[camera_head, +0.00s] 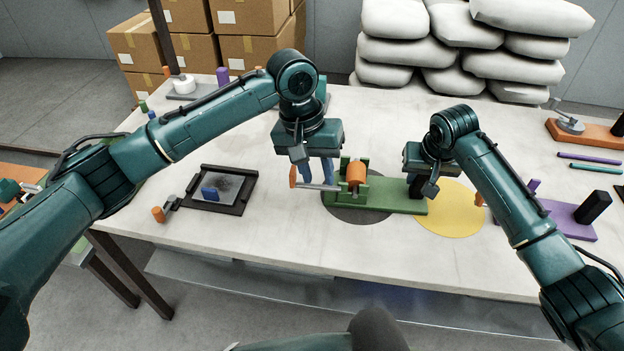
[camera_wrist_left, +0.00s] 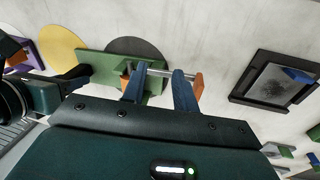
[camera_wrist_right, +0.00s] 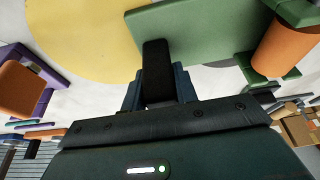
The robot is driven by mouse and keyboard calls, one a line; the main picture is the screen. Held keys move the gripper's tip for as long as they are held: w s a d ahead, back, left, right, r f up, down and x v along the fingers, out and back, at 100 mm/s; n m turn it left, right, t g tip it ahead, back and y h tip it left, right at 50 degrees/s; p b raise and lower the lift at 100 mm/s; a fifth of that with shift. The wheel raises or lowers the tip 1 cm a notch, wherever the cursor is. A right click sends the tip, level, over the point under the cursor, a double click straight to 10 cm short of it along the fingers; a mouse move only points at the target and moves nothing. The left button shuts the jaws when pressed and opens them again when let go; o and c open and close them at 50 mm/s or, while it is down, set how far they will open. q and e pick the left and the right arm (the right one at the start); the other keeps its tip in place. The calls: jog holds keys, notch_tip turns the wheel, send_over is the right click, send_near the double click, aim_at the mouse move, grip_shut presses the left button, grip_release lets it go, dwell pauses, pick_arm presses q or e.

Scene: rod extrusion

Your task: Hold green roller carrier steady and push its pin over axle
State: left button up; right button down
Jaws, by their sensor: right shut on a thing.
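The green roller carrier (camera_head: 400,207) lies on the table, with an orange roller (camera_head: 356,174) between green uprights at its left end. A black upright handle (camera_wrist_right: 157,60) stands at its right end. My right gripper (camera_head: 416,193) is shut on that handle. The metal pin (camera_head: 320,187), with an orange knob (camera_head: 292,177), points at the roller end; whether its tip is inside is hard to tell. My left gripper (camera_head: 316,182) is open above the pin. Its fingers are spread along the pin, one near the knob (camera_wrist_left: 198,87), the other near the carrier.
A grey disc (camera_head: 345,215) and a yellow disc (camera_head: 460,222) lie under the carrier. A black tray (camera_head: 240,204) is to the left. A purple carrier (camera_head: 565,220) with a black handle is to the right. The front table edge is clear.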

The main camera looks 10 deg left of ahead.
aim_at(294, 169)
pick_arm(q)
jog(key=w+a+r, duration=0.1)
jog(key=w+a+r+n+y, duration=0.1)
jog(key=a+r, duration=0.1)
jog(key=w+a+r+y, duration=0.1)
jog(key=a, duration=0.1)
jog(key=shift+w+a+r+n, duration=0.15)
jog(key=shift+a+r+n, duration=0.1)
jog(key=shift+r+n, duration=0.15)
jog(key=shift+f, duration=4.35)
jog(key=shift+c, duration=0.2)
grip_shut()
jog(key=shift+d, duration=0.15)
jog(key=shift+w+d, duration=0.15)
jog(key=shift+d, duration=2.25)
pick_arm(e)
jog(key=shift+a, duration=0.15)
pick_arm(q)
jog(key=shift+o, duration=0.7)
grip_release()
jog(key=shift+a, duration=0.1)
